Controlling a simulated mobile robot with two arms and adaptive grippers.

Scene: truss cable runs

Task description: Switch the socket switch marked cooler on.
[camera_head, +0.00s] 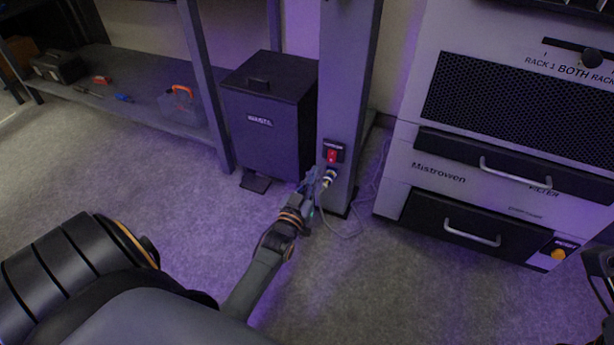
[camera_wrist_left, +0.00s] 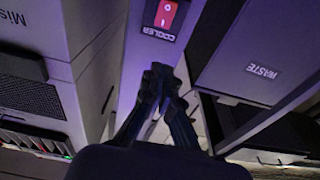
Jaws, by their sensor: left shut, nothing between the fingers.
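The cooler switch (camera_head: 332,156) is a red rocker on a dark plate on the front of the grey post. In the left wrist view the red rocker (camera_wrist_left: 166,14) shows upside down at the top, with the word COOLER on its plate. I cannot tell which way the rocker is tipped. My left gripper (camera_head: 313,181) is shut and empty, just below and left of the switch in the head view. In the left wrist view its fingertips (camera_wrist_left: 160,72) are together, close to the plate; I cannot see contact.
A plug (camera_head: 328,177) with a hanging cable (camera_head: 347,235) sits under the switch, close to my left gripper. A dark waste bin (camera_head: 262,125) stands left of the post (camera_head: 345,85). A drawer cabinet (camera_head: 400,185) stands to the right. The floor in front is open.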

